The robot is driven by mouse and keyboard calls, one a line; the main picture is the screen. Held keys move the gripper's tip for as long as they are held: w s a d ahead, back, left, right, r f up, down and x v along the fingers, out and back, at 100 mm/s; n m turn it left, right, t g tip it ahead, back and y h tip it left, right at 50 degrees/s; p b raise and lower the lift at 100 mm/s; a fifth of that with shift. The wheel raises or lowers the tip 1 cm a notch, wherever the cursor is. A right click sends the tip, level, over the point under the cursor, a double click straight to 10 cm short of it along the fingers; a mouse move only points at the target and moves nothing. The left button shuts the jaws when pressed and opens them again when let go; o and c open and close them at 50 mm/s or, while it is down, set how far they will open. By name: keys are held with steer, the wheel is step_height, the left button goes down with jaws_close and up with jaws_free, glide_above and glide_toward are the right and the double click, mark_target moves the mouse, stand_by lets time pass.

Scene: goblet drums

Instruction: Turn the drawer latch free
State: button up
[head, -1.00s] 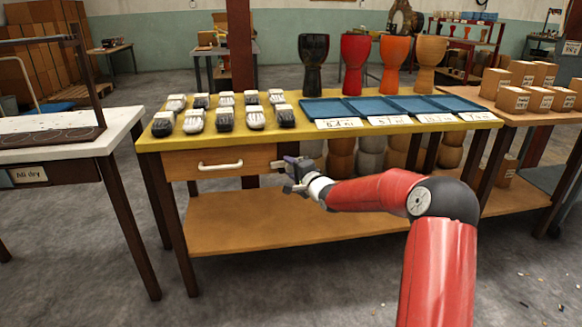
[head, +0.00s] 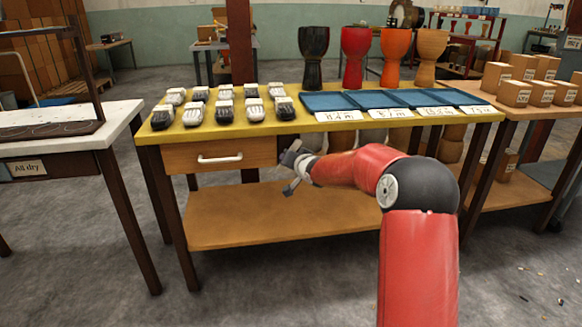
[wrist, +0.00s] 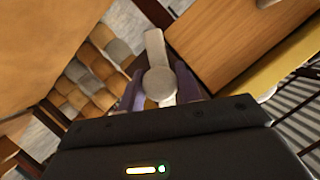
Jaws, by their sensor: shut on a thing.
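The drawer (head: 185,158) has a wooden front with a white bar handle (head: 220,160) and appears closed under the yellow tabletop. My gripper (head: 289,170) is at the right end of the drawer front. In the wrist view, the grey metal latch (wrist: 160,80) has a round hub and a flat arm pointing up, beside the drawer's wooden front (wrist: 232,40). The dark purple fingers of my gripper (wrist: 160,90) are on either side of the latch, shut on it. The latch is too small and covered to make out in the head view.
White-and-black items and blue trays (head: 330,102) lie on the yellow table (head: 290,135), with goblet drums (head: 355,58) behind. A lower wooden shelf (head: 280,215) is below my gripper. A white table (head: 110,125) stands at left.

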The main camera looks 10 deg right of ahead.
steer(key=n+h+b, duration=0.1)
steer(key=b, duration=0.1)
steer(key=n+h+b, duration=0.1)
steer(key=b, duration=0.2)
steer(key=shift+a+f+n+b, duration=0.1)
steer(key=shift+f+n+b, duration=0.2)
steer(key=shift+n+b, duration=0.1)
steer(key=n+b, duration=0.1)
steer(key=b, duration=0.1)
steer(key=shift+r+h+b, duration=0.15)
steer(key=shift+h+b, duration=0.15)
steer(key=shift+h, duration=0.1)
steer(key=shift+r+n, duration=0.15)
steer(key=shift+n, duration=0.15)
steer(key=o, duration=0.9)
steer(key=v, duration=0.7)
steer(key=shift+s+r, duration=0.2)
steer(key=shift+s, duration=0.15)
